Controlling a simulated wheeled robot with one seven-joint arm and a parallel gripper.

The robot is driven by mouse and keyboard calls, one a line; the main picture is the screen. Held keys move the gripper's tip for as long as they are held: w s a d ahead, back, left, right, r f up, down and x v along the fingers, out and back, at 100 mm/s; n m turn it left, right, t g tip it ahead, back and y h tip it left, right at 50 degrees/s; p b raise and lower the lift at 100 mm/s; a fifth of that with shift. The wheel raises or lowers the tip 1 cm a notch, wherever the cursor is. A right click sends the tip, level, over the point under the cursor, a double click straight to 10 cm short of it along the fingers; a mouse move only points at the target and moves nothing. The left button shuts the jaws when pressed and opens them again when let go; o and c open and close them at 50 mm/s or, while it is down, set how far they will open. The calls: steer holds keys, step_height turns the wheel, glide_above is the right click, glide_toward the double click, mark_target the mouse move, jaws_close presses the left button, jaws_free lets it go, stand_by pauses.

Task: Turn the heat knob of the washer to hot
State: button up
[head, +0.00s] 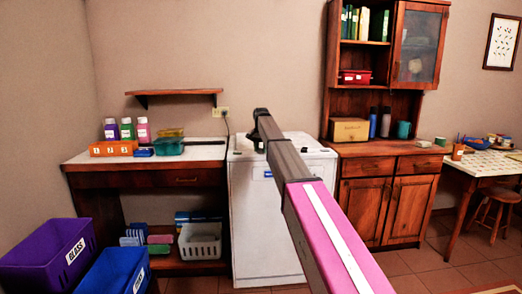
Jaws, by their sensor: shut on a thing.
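The white washer (262,225) stands against the back wall, between the wooden desk and the tall cabinet. My arm reaches across it from the lower right. My gripper (259,145) is the dark end of the arm, over the left part of the washer's top. It is small and dark here, and its fingertips cannot be made out. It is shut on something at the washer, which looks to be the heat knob. The heat knob itself is hidden, so its setting cannot be read. A small blue label (268,174) shows on the washer's upper front.
The desk (205,153) on the left holds bottles, an orange numbered box and a teal container (169,146). A purple bin (45,255) and a blue bin (112,272) stand at lower left. The wooden cabinet (388,165) adjoins the washer's right side. A wall shelf (174,94) is empty.

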steer(key=o, duration=0.9)
step_height(320, 180, up, 11)
steer(key=shift+f, duration=0.1)
steer(key=shift+s, duration=0.1)
